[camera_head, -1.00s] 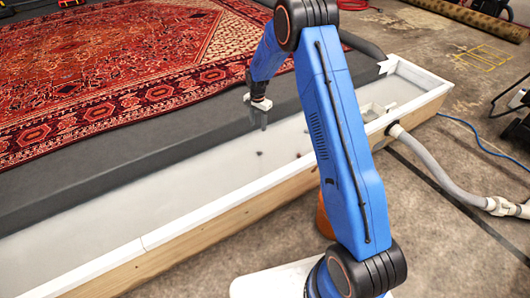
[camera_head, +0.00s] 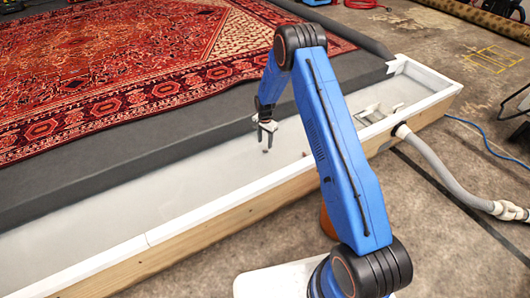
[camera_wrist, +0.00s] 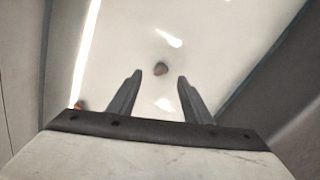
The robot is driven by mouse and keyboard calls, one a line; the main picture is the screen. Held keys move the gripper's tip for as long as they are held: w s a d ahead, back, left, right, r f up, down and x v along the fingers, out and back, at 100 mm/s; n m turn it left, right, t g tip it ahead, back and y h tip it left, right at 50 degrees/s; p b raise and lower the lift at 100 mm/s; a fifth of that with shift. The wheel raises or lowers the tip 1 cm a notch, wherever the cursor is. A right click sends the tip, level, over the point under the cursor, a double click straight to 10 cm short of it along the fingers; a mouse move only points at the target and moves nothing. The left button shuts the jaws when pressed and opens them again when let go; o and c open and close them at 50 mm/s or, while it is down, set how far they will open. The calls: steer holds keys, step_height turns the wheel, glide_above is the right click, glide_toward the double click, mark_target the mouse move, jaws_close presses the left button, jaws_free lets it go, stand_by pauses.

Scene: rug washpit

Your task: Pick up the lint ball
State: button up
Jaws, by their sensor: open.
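A small brownish lint ball (camera_wrist: 160,69) lies on the pale trough floor in the wrist view, centred just beyond the fingertips. My gripper (camera_wrist: 160,79) is open, with one finger on each side of the line to the ball and nothing held. In the head view my gripper (camera_head: 267,138) points down inside the trough, and a small dark speck (camera_head: 265,151) shows right below it. I cannot tell how high the fingertips are above the floor.
A second small reddish-brown bit (camera_wrist: 80,105) lies at the left in the wrist view, near the trough edge. The long white trough (camera_head: 150,238) has raised walls. A red patterned rug (camera_head: 120,75) lies behind it, and a grey hose (camera_head: 440,172) runs off its right side.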

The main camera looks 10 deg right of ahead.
mark_target(265, 151)
steer(key=shift+w+d+f, duration=0.1)
steer(key=shift+w+f, duration=0.05)
steer(key=shift+f, duration=1.35)
steer(key=shift+w+f, duration=0.1)
steer(key=shift+f, duration=1.4)
jaws_close()
